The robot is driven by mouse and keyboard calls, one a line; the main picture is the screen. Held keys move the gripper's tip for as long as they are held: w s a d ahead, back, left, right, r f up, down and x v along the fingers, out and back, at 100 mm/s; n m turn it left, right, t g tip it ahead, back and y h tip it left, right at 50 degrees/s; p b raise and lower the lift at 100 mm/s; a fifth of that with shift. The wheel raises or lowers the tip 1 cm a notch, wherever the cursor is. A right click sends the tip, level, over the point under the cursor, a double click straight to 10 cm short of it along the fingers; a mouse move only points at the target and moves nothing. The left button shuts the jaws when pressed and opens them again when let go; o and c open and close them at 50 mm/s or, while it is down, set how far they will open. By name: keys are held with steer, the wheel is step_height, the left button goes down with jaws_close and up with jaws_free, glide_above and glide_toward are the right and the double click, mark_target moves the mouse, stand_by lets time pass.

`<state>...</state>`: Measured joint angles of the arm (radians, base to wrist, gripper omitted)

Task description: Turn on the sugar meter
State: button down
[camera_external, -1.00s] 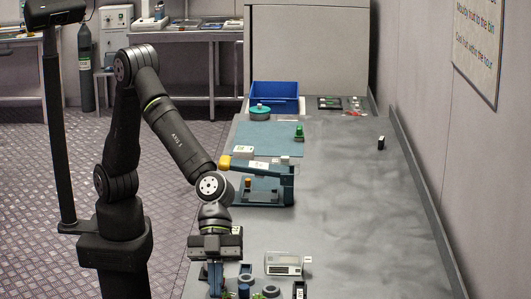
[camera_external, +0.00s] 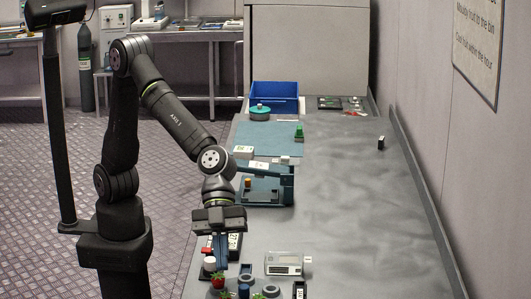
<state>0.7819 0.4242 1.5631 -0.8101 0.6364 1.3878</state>
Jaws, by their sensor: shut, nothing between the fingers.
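My gripper (camera_external: 220,262) is shut and empty, pointing down over the near left part of the bench. A dark block with pale digits (camera_external: 235,242) stands just right of its fingers, partly hidden by the gripper. A pale box with a display window (camera_external: 284,264) lies on the bench to the right, apart from the gripper. Which of these two is the sugar meter, and whether it is lit, I cannot tell. A white round piece (camera_external: 209,262) and a small red piece (camera_external: 207,250) show just left of the fingers.
Strawberries (camera_external: 218,280) and dark ring-shaped holders (camera_external: 271,291) sit at the near edge. A blue stand (camera_external: 268,197) rises behind the gripper. A blue bin (camera_external: 275,93) is at the far end. The bench's right side is mostly clear.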

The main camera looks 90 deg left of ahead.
steer(key=shift+d+f, duration=0.1)
steer(key=x, duration=0.9)
steer(key=shift+f, duration=0.1)
steer(key=f, duration=0.3)
steer(key=shift+w+d+f, duration=0.2)
steer(key=shift+w, duration=0.05)
steer(key=shift+f, duration=0.5)
steer(key=shift+w, duration=0.15)
